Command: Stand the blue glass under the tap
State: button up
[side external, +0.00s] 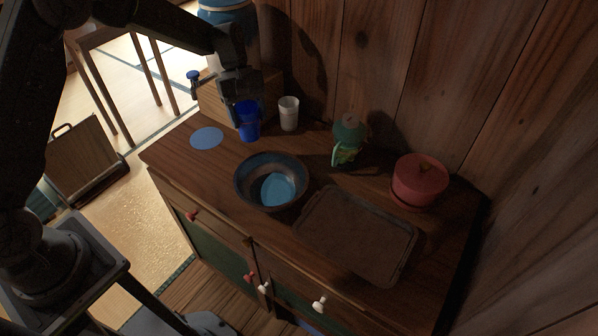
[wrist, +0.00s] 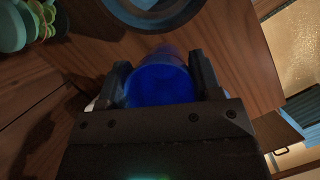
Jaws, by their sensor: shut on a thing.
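The blue glass (side external: 249,124) is upright, low over the wooden cabinet top; I cannot tell if its base touches the wood. My gripper (side external: 243,101) is shut on it from above. In the wrist view the glass (wrist: 160,86) sits between the two fingers (wrist: 163,78). The tap (side external: 193,77), with a blue knob, sticks out to the left of a wooden box, left of the glass. A flat blue disc (side external: 207,138) lies on the cabinet top below the tap, left of the glass. My arm hides part of the container above the box.
A white cup (side external: 289,114) stands just right of the glass. A dark bowl (side external: 243,186) with a light blue inside bottom is in front. A green item (side external: 348,140), a tray (side external: 357,235) and a red pot (side external: 418,181) are further right. A wooden wall rises behind.

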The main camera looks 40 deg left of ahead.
aim_at(247, 112)
jog(key=shift+w+d+r+n, duration=0.15)
jog(key=shift+w+r+n, duration=0.1)
jog(key=shift+w+n, duration=0.15)
jog(key=shift+f, duration=0.3)
notch_tip(247, 112, down, 9)
jog(key=shift+w+f, duration=0.1)
jog(key=shift+f, duration=0.15)
jog(key=o, duration=1)
jog(key=v, duration=1.2)
jog(key=shift+s+r, duration=0.2)
jog(key=shift+s, duration=0.05)
